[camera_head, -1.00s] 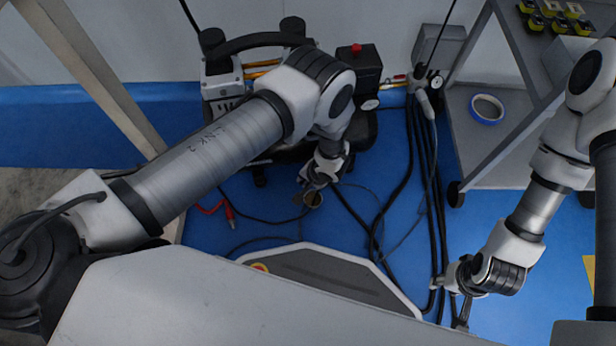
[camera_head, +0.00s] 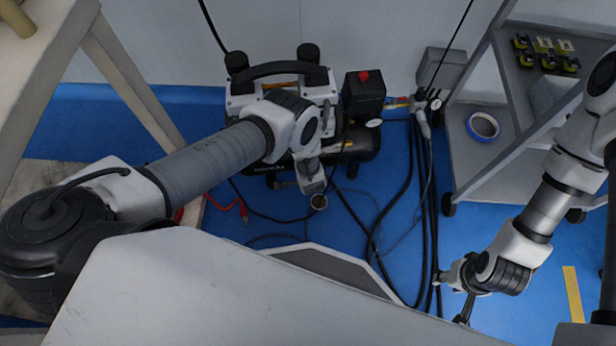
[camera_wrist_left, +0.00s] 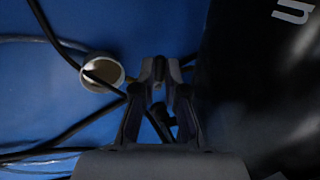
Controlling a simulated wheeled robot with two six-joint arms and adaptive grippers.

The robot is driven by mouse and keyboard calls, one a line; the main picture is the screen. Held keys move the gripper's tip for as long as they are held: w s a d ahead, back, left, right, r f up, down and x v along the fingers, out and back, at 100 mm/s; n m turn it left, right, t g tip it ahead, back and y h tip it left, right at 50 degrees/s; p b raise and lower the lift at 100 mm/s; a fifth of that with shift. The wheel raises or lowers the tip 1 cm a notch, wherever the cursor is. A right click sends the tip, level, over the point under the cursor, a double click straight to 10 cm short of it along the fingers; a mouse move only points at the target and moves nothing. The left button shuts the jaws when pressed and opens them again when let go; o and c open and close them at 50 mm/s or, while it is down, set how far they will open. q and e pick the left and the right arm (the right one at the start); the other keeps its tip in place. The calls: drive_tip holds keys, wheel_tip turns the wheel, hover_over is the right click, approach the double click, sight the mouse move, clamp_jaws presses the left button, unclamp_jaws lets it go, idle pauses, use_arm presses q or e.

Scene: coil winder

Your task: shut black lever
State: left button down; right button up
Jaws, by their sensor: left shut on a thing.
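My left gripper (camera_wrist_left: 160,75) is in the left wrist view, with its fingertips closed in around a small dark piece (camera_wrist_left: 158,69), which looks like the black lever. The piece is mostly hidden by the fingers, so its angle cannot be told. The compressor's black tank (camera_wrist_left: 260,80) fills the right of the wrist view. My right gripper (camera_head: 465,308) hangs low at the right of the head view, away from the compressor. Its finger gap is too small to judge.
Black hoses (camera_head: 420,210) run over the blue floor. A grey shelf cart (camera_head: 480,165) with a tape roll (camera_head: 482,127) stands right.

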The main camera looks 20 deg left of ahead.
use_arm(q)
drive_tip(key=shift+w+a, duration=0.1)
idle(0.4)
drive_tip(key=c, duration=1.2)
unclamp_jaws()
drive_tip(key=shift+f, duration=0.1)
drive_tip(key=v, duration=1.2)
